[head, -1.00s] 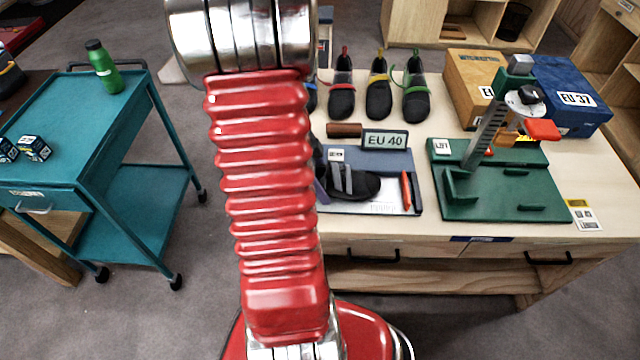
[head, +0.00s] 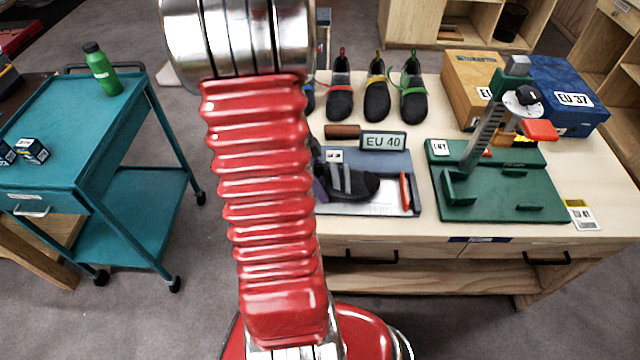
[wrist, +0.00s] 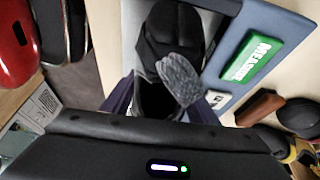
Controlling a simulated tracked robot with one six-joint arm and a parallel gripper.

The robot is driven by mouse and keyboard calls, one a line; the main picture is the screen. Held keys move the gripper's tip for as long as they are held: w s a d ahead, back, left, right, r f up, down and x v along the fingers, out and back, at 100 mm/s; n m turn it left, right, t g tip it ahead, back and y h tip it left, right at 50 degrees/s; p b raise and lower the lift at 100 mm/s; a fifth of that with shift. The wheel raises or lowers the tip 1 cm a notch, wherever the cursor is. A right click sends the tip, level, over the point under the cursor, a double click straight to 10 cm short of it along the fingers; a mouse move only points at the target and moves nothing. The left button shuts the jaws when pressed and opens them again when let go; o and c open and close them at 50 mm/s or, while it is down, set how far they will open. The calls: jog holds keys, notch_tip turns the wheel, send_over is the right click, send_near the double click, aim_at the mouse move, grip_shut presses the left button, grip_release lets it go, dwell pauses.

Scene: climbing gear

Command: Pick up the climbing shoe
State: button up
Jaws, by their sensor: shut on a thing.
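The climbing shoe (head: 362,186) is black with grey straps. In the head view it lies on its side or flat, toe to the right, over the blue and white measuring board (head: 392,160). In the wrist view the shoe (wrist: 168,38) shows its dark toe at the top and a grey textured tongue, with its opening towards me. My gripper (wrist: 160,102) has its dark purple fingers on both sides of the shoe's heel end and is shut on it. In the head view my red arm hides most of the gripper and the heel. I cannot tell whether the shoe is clear of the board.
A green stand (head: 500,190) is at right, near a blue box (head: 572,95). A teal trolley (head: 75,130) is at left.

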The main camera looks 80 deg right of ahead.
aim_at(321, 170)
notch_tip(321, 170, up, 9)
jog(key=shift+r, duration=0.15)
dwell(1.6)
